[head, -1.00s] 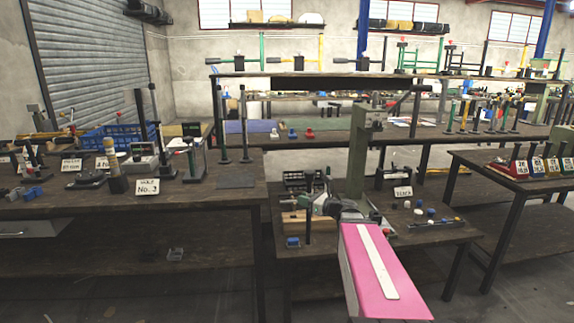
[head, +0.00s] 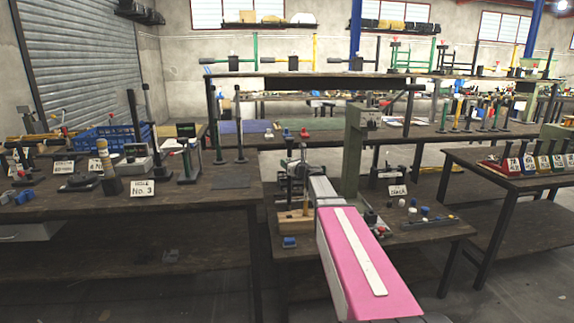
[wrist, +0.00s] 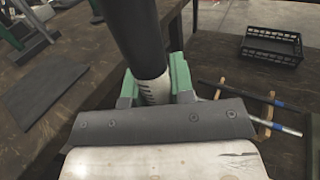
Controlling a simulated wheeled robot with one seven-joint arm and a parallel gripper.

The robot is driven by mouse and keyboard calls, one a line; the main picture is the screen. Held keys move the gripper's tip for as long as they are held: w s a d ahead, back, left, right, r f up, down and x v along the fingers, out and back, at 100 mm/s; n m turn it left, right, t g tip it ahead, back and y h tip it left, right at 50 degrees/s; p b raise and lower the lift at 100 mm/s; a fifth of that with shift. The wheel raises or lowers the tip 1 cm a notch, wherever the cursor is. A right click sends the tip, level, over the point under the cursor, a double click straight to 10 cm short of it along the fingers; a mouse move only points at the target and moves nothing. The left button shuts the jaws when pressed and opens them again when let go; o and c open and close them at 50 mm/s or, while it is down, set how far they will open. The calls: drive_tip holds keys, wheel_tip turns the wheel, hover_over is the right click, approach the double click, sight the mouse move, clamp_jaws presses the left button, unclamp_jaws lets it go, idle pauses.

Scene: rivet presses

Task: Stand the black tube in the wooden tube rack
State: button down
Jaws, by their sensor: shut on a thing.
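My gripper (wrist: 156,88), with green fingers, is shut on the black tube (wrist: 134,32) in the wrist view. The tube stands across the jaws, with a pale marked band at the grip; its far end is out of that view. In the head view my gripper (head: 303,186) is above the left part of the middle table, and the tube is hard to tell from the dark parts there. A light wooden block (head: 290,224), which looks like the tube rack, sits below it near the table's front left. I cannot tell whether the tube touches it.
A green press column (head: 355,150) rises behind my arm. Small caps and a rod (head: 428,224) lie to the right. The wrist view shows a black basket (wrist: 272,46) and blue-banded rods (wrist: 250,124).

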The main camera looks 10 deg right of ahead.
drive_tip(key=shift+f, duration=2.9)
wheel_tip(320, 180, down, 8)
drive_tip(key=shift+f, duration=0.25)
idle(3.2)
drive_tip(key=c, duration=0.9)
unclamp_jaws()
drive_tip(key=shift+s, duration=0.1)
drive_tip(key=v, duration=1)
drive_tip(key=shift+s+d, duration=0.2)
drive_tip(key=shift+s, duration=0.05)
